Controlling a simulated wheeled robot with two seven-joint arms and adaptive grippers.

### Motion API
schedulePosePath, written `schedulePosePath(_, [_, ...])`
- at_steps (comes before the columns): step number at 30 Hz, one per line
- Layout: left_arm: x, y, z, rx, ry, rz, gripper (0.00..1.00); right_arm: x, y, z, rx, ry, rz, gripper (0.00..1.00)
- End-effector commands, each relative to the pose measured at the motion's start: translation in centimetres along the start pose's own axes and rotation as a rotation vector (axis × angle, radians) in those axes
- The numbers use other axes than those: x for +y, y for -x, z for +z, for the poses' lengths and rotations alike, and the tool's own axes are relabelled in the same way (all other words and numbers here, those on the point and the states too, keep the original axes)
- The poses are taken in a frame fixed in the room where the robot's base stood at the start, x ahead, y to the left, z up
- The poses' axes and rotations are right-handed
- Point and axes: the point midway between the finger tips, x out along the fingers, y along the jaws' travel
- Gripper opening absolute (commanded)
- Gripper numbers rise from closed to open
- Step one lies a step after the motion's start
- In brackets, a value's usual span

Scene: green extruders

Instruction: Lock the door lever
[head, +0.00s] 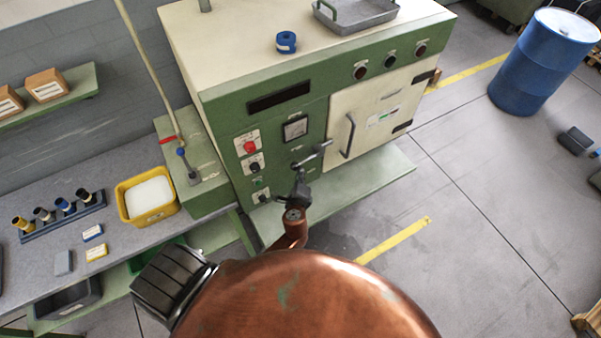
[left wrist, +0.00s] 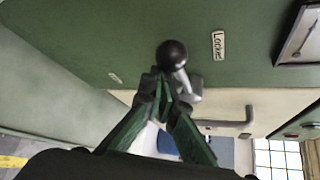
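The door lever (head: 312,155) is a small metal lever on the green front of the machine, left of the cream door (head: 380,112). In the left wrist view its black ball knob (left wrist: 172,55) stands just beyond my fingertips, and its silver metal part (left wrist: 190,90) is partly behind a finger. My left gripper (head: 299,188) is just below the lever in the head view. In the left wrist view its fingers (left wrist: 165,90) are drawn together close to the knob. I see nothing clearly held between them, and contact is hard to tell. My right gripper is not in view.
The door has a grey bar handle (head: 350,135). A "Locked" label (left wrist: 218,45) is beside the knob. Left of the machine is a bench with a yellow tub (head: 147,197). A blue drum (head: 543,62) stands far right. The floor between is open.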

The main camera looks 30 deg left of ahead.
Motion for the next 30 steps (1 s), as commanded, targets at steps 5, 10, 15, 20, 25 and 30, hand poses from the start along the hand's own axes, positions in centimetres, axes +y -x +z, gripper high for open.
schedulePosePath(5, [-0.3,-0.1,0.5,-0.011,-0.001,-0.004,0.00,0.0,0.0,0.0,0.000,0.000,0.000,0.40])
schedulePosePath(10, [-0.3,-0.1,0.6,-0.012,0.000,-0.005,0.00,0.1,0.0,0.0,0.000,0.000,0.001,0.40])
schedulePosePath(15, [0.4,-0.5,-0.5,-0.010,0.000,-0.004,0.00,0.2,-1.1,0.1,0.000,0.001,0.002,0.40])
schedulePosePath(20, [1.9,-1.0,-2.9,-0.005,0.000,-0.001,0.00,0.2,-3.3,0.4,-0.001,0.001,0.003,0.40])
schedulePosePath(25, [1.1,2.0,-3.6,-0.001,0.003,0.000,0.00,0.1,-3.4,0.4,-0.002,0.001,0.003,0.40])
schedulePosePath(30, [0.0,5.5,-4.0,0.002,0.002,-0.001,0.00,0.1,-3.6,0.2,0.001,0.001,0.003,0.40])
